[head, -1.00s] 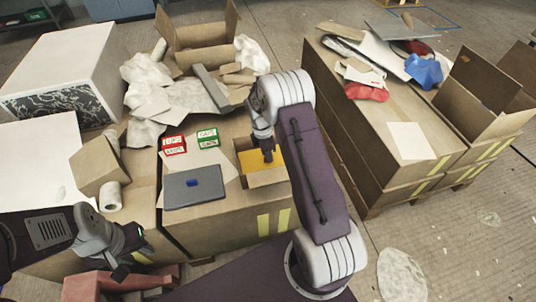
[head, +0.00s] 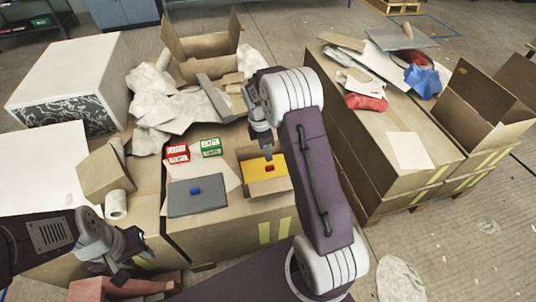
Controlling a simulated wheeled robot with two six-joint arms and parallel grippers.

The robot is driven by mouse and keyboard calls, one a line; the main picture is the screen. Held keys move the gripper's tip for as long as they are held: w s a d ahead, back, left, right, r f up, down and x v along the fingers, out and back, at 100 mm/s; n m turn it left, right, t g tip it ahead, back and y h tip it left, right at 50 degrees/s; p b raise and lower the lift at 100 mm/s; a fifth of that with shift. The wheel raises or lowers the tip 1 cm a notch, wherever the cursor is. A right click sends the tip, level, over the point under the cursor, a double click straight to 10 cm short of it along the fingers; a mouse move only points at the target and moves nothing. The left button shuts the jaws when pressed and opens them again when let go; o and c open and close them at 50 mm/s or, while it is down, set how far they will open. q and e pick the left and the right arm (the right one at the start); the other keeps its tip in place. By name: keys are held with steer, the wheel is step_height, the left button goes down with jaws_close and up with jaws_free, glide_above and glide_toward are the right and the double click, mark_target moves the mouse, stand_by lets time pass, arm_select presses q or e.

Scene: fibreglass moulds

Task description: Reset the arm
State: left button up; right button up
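My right arm reaches over the middle, and its gripper (head: 267,157) points down above a small open carton (head: 285,186) with a yellow bottom (head: 256,168). A small red block (head: 269,168) lies on the yellow bottom, just below the fingertips. The fingers are too small to show whether they are open or shut. My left gripper (head: 142,248) is low at the left, in front of the boxes, seen from the side. Its finger gap does not show.
A grey plate (head: 197,206) with a blue block (head: 195,191) lies left of the carton. A red box (head: 177,153) and a green box (head: 211,148) stand behind it. Crumpled white sheets (head: 180,108) and a large open carton (head: 205,68) are farther back. Right stands another stack (head: 385,130).

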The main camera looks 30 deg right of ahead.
steer(key=shift+r, duration=0.1)
